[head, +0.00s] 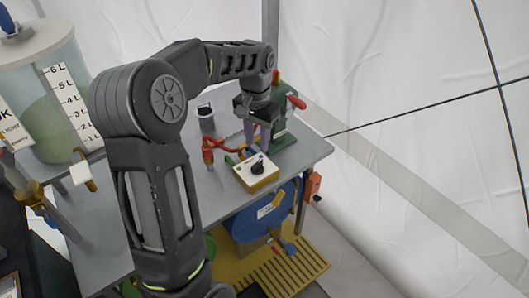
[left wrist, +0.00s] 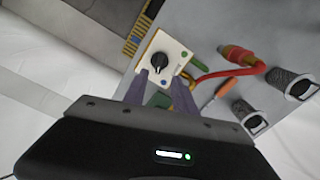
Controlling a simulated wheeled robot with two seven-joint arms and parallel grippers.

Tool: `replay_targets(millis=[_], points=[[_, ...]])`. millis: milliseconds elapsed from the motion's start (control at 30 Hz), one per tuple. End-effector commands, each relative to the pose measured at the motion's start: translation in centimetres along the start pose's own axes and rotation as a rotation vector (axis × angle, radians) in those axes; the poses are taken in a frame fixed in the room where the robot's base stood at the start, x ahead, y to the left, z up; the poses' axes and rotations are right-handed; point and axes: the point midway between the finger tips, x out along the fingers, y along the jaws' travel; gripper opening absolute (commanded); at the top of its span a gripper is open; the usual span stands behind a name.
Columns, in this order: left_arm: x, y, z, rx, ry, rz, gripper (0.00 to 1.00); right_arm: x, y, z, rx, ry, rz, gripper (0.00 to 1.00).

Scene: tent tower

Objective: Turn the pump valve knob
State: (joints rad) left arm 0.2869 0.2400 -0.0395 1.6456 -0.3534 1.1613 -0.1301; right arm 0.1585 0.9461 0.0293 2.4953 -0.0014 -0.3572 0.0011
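The pump valve knob (head: 257,167) is a small black dial with a white mark on top of a cream box (head: 266,180) on the grey table. In the left wrist view the knob (left wrist: 159,62) sits on the pale face of the box (left wrist: 176,48), between green and blue dots. My left gripper (head: 257,150) points down just behind the box. In the left wrist view its two purple-grey fingers (left wrist: 158,82) are apart, with the tips close to the knob's near side. I cannot tell whether they touch it. My right gripper is not in view.
A red hose (head: 222,141) runs behind the box beside a red-and-brass fitting (head: 207,153). A green device with a red handle (head: 283,115) stands close behind my gripper. A clear tank (head: 45,95) stands at left. A blue drum (head: 265,212) is below the table edge.

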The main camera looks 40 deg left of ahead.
Motion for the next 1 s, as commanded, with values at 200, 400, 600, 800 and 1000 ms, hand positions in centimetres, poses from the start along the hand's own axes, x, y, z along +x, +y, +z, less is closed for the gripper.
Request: replay_targets(millis=[200, 400, 600, 800, 1000], points=[[0.1, 0.1, 0.0, 0.001, -0.002, 0.001, 0.33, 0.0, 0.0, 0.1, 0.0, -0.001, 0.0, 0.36], [1.0, 0.1, 0.1, 0.001, -0.006, 0.002, 0.33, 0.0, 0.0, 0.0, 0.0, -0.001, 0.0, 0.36], [3.6, 0.2, 0.1, 0.001, -0.007, 0.003, 0.33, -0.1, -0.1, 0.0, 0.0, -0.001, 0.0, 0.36], [6.6, 0.2, 0.1, 0.001, -0.006, 0.002, 0.33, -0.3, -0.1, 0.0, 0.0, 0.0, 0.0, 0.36], [8.0, 0.2, 0.1, 0.001, -0.004, 0.002, 0.33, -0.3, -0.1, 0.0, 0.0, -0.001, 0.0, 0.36]])
